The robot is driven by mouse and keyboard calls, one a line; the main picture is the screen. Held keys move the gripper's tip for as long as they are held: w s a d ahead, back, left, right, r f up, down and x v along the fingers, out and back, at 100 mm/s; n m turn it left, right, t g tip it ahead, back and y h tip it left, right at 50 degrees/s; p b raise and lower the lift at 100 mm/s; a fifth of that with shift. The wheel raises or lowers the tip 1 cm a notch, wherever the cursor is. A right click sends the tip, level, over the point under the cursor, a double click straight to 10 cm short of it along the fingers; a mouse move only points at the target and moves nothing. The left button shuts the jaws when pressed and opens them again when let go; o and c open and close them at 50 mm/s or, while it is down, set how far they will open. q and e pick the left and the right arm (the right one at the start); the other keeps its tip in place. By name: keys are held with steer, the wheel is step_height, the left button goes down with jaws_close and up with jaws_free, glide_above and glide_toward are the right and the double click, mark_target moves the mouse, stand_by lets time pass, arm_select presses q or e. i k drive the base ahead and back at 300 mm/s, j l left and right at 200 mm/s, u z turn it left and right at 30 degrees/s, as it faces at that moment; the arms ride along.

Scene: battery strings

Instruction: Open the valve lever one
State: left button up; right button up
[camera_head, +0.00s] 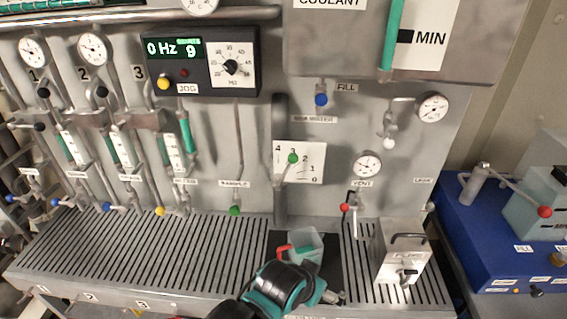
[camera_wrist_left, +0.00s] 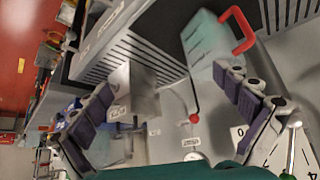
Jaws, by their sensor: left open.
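The column labelled 1 is at the far left of the panel in the head view, under a round gauge (camera_head: 32,52). A lever with a black knob (camera_head: 43,92) sits just below that label, and another black knob (camera_head: 39,126) is lower; I cannot tell which is valve lever one. My left gripper (camera_head: 275,288) is at the bottom centre, over the grating's front, far right of and below column 1. In the left wrist view its two fingers (camera_wrist_left: 160,85) are spread with nothing held between them. My right gripper is not in view.
A clear beaker (camera_head: 306,246) with a red handle stands just beyond my left gripper. A metal box (camera_head: 403,255) stands right of it on the slotted grating (camera_head: 150,255). A red-knobbed lever (camera_head: 345,207) is by VENT. The left grating is bare.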

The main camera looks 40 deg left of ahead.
mark_target(39, 126)
steer(key=u, duration=2.8)
